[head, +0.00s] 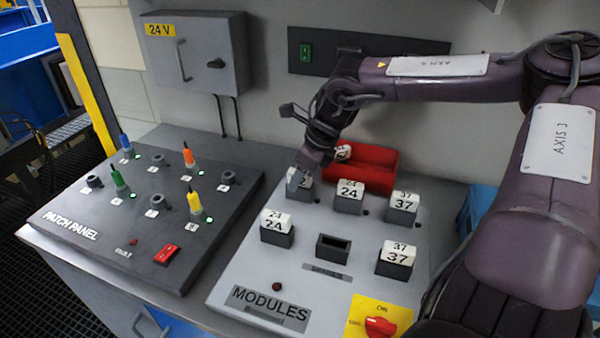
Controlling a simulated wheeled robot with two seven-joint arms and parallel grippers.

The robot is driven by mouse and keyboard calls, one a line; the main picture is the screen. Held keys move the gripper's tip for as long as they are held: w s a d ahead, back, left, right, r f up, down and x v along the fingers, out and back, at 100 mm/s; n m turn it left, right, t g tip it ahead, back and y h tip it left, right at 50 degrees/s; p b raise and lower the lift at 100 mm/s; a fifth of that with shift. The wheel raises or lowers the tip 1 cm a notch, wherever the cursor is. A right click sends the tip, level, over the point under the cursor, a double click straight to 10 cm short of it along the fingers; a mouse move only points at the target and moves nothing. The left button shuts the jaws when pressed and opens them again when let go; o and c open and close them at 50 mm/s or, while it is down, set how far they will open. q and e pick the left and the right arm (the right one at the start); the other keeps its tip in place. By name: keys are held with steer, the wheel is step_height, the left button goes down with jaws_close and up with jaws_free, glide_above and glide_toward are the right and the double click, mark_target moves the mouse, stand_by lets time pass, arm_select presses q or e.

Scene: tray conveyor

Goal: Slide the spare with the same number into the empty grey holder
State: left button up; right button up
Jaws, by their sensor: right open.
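The empty grey holder (333,247) sits at the front middle of the modules board, its dark slot bare. A red bin (375,165) at the back holds a white spare block (343,152), partly hidden by my arm, its number too small to read surely. My right gripper (296,181) is open, pointing down at the back left holder (299,192). It partly covers the white block there, whose number I cannot read; I cannot tell whether they touch. Blocks marked 24 stand in the back middle (349,189) and front left (276,221) holders. My left gripper is not in view.
Blocks marked 37 stand at the right, back (403,203) and front (397,254). A yellow plate with a red knob (379,326) is at the front right. The patch panel (150,215) with upright coloured plugs lies to the left. A grey 24 V box (200,55) hangs behind.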

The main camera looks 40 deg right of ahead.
steer(key=v, duration=0.7)
steer(key=shift+s+r+b, duration=0.2)
steer(key=shift+r+b, duration=0.15)
stand_by(0.5)
